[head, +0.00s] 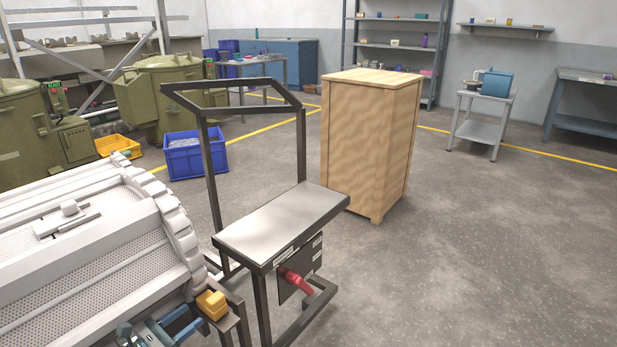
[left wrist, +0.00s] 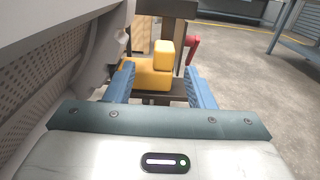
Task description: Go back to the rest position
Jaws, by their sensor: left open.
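My left gripper (head: 186,322) is at the bottom of the head view, beside the end of the large white perforated barrel (head: 100,250). Its blue fingers point toward a yellow block-shaped part (head: 211,304) on a dark frame. In the left wrist view the fingers of my left gripper (left wrist: 160,88) are apart. The yellow part (left wrist: 150,75) shows between and beyond them, with a smaller raised block on it. I cannot tell whether the fingers touch it. My right gripper is in neither view.
A dark metal stand with a steel top (head: 283,222) and a red handle (head: 296,282) is just right of the yellow part. Behind are a wooden cabinet (head: 365,145), a blue crate (head: 195,158) and green machines (head: 160,95). The floor at right is clear.

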